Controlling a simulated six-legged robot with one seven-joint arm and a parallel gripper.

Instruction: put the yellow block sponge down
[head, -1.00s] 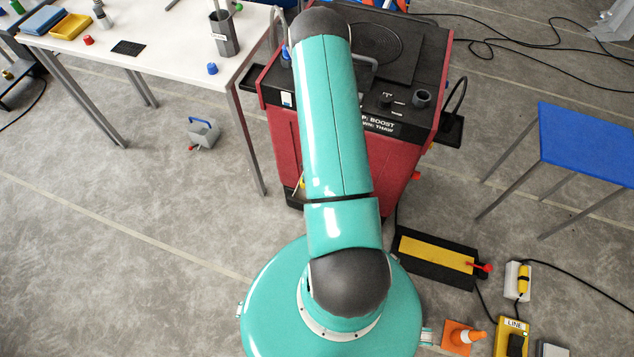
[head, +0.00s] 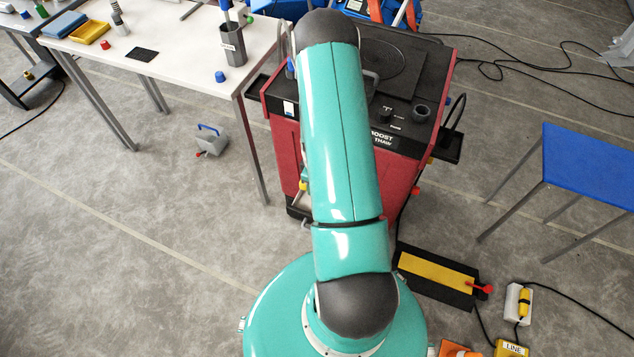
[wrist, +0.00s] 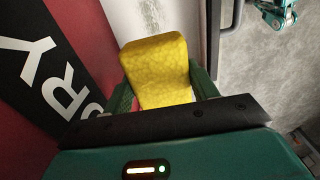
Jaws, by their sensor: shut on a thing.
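The yellow block sponge (wrist: 158,72) shows in the wrist view, upright between the two green fingers of my gripper (wrist: 162,92). The gripper is shut on it, with a finger against each side. A white surface with grey-green speckles lies just beyond the sponge; I cannot tell whether the sponge touches it. In the head view my arm hides the gripper and the sponge.
The red machine (head: 285,160) with a black top stands in front of me. A white table (head: 185,62) is at left, a blue table (head: 590,165) at right. A yellow-and-black pedal (head: 435,273) and cables lie on the floor. Open floor is at left.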

